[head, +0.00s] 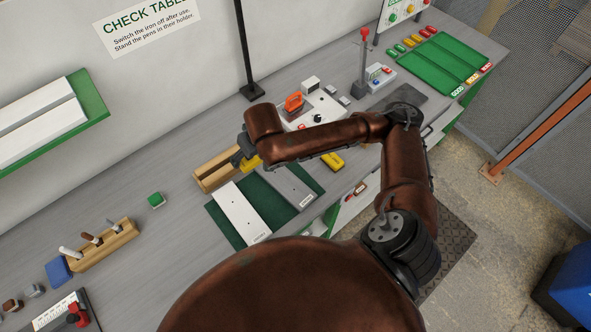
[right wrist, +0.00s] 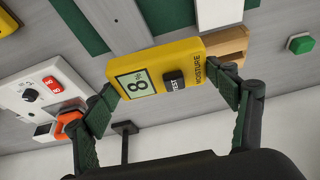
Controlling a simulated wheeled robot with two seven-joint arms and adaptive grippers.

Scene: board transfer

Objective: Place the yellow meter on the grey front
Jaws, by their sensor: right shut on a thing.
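My right gripper (head: 244,158) is shut on a yellow meter (head: 252,164), holding it near a wooden holder behind the green mat. In the right wrist view the meter (right wrist: 158,68) lies between the two fingers, with a display, a dark TEST button and the word MOISTURE. The grey front (head: 290,184) lies on the green mat (head: 268,193), right of a white front (head: 240,211). In the right wrist view the grey front (right wrist: 126,24) is partly hidden by the meter. My left gripper is not in view.
The wooden holder (head: 206,180) stands behind the mat. Another yellow item (head: 333,160) lies right of the mat. A white station with an orange part (head: 293,103) stands behind my arm. A green block (head: 156,200) and a wooden pen holder (head: 102,246) are left.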

